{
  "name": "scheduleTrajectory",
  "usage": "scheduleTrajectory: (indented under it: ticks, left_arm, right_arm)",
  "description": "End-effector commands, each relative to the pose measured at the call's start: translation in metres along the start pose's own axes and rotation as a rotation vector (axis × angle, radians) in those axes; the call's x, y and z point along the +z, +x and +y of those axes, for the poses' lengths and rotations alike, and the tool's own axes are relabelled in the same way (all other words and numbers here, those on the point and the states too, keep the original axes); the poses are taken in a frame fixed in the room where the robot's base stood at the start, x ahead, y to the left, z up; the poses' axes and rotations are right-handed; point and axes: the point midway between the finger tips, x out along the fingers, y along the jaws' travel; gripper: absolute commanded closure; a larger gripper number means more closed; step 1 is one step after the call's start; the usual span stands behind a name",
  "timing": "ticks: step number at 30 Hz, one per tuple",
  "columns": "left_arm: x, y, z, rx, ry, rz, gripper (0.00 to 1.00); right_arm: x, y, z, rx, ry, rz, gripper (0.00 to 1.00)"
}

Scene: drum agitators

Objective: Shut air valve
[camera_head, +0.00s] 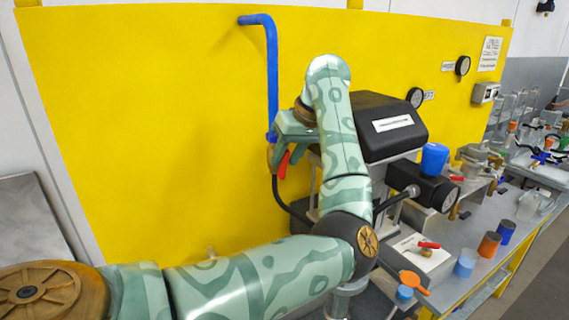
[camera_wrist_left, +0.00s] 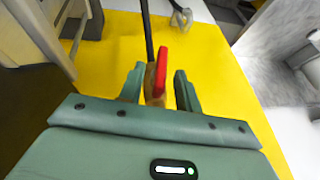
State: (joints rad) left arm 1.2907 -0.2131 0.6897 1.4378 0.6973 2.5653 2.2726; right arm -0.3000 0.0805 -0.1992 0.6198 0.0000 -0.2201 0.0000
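The air valve is a brass body (camera_wrist_left: 151,82) with a red lever (camera_head: 284,165), set at the lower end of a blue pipe (camera_head: 271,75) on the yellow panel. In the left wrist view the red lever (camera_wrist_left: 161,68) points away from me, roughly in line with the black hose. My left gripper (camera_head: 279,150) is at the valve. In the left wrist view its fingers (camera_wrist_left: 158,84) are apart, one on each side of the valve, with gaps visible. Part of the valve is hidden behind the gripper in the head view. My right gripper is not in view.
A black-topped machine (camera_head: 388,140) stands right of the valve, close to my left arm. A grey bench (camera_head: 470,262) at the right carries several coloured cups and a small box with a red lever (camera_head: 428,245). The yellow panel (camera_head: 150,120) left of the pipe is clear.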

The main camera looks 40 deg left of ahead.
Motion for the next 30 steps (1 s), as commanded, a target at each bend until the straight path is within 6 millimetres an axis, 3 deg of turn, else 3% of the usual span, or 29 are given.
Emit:
scheduleTrajectory:
  ticks: [6,14,18,25,30]
  left_arm:
    - [0.0,0.019,0.0,-0.002,0.002,0.001,0.66]
    - [0.0,0.021,0.0,0.0,0.001,0.001,0.66]
    - [0.0,0.021,0.0,0.0,0.001,0.001,1.0]
    - [0.0,0.021,0.001,-0.026,0.014,0.0,1.0]
    - [0.0,0.02,0.002,-0.193,0.084,0.0,1.0]
  right_arm:
    - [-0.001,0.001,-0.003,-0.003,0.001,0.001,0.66]
    - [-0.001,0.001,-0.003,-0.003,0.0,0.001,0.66]
    - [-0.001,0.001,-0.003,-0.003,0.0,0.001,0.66]
    - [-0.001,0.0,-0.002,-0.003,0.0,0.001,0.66]
    - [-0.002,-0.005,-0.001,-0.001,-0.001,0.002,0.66]
